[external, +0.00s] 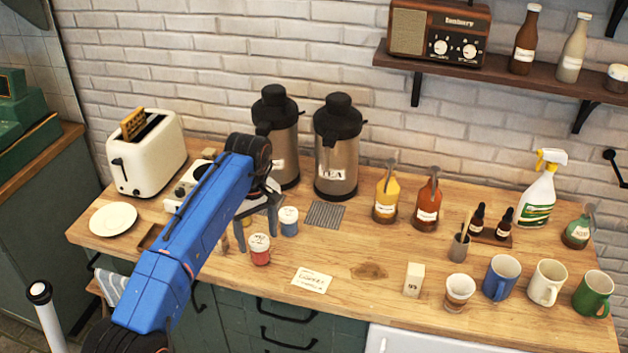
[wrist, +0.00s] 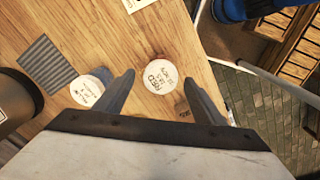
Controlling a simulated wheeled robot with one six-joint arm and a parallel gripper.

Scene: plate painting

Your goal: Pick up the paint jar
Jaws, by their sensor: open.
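A red paint jar (external: 260,255) with a white lid stands upright on the wooden counter. Its lid, marked "RED", shows in the wrist view (wrist: 160,76). A blue paint jar (external: 289,228) with a white lid stands just behind and right of it; its lid shows in the wrist view (wrist: 87,91), left of my left finger. My gripper (external: 257,228) is open and empty, pointing down over the jars. In the wrist view the red jar's lid appears between my two fingers (wrist: 158,84), towards the tips. I cannot tell the height gap exactly.
A white card (external: 311,280) lies right of the red jar. A dark drip grille (external: 325,214) and two steel dispensers (external: 336,165) are behind. A white plate (external: 113,219) and toaster (external: 145,155) are at left. Bottles and mugs (external: 501,279) fill the right side.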

